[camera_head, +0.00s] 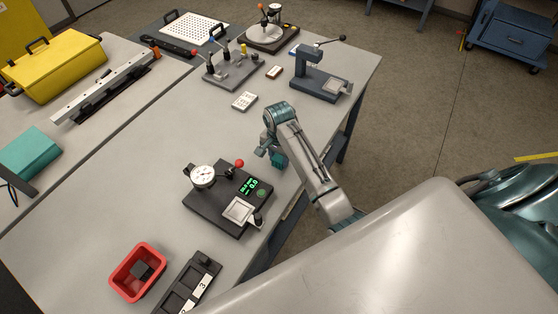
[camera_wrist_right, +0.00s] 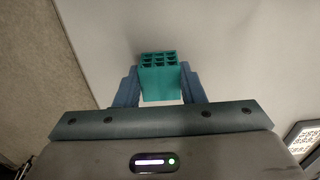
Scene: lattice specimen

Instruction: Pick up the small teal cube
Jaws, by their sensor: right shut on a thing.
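The small teal cube (camera_wrist_right: 160,82) has a lattice of openings on one face. In the right wrist view it sits between the two blue fingers of my right gripper (camera_wrist_right: 160,88), which is shut on it. In the head view the cube (camera_head: 279,160) shows at the tip of my right gripper (camera_head: 270,155), over the grey table (camera_head: 150,150). I cannot tell whether the cube touches the table. My left gripper is not in view.
A black gauge stand with a dial (camera_head: 203,175) and green display stands close to the right gripper. A red bin (camera_head: 120,283) holds a dark block. A black numbered rack (camera_head: 172,300) lies beside it. A blue-grey press (camera_head: 310,85) stands near the table's far right edge.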

